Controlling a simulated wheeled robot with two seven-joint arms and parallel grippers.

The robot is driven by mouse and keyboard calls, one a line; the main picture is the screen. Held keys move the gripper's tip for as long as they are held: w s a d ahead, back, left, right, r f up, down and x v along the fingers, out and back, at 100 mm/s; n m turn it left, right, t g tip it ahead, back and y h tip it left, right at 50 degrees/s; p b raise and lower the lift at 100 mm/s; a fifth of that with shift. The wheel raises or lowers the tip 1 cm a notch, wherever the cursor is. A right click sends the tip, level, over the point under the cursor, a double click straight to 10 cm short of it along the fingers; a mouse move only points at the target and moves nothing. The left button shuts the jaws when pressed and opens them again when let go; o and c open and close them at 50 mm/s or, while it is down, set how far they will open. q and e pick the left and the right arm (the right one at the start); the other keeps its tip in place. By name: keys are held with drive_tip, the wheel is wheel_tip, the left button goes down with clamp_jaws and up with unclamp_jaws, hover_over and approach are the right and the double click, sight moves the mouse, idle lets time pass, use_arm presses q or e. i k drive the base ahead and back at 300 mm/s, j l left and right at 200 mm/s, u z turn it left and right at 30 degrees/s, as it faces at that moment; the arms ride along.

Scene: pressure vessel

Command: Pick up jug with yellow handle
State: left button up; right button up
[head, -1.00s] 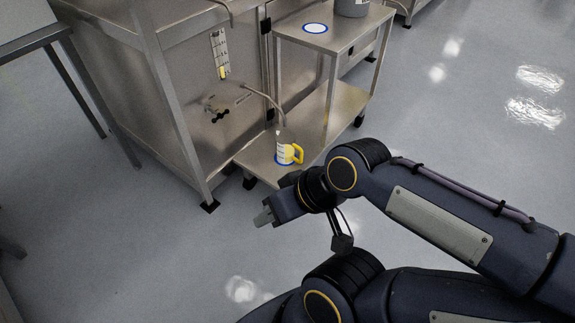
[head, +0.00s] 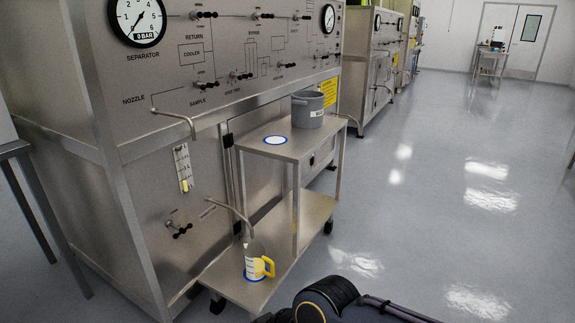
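Part of my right arm shows at the bottom edge, below and right of the jug. My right gripper is out of frame, and my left gripper is not in view either.
A grey pot (head: 308,110) stands on the cart's top shelf beside a blue-ringed white disc (head: 275,140). A steel panel (head: 215,60) with gauges and valves rises behind. Another valve (head: 179,229) sticks out left of the jug. The floor (head: 430,200) at right is clear.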

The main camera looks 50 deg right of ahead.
sight(260, 264)
drive_tip(key=z, duration=1.8)
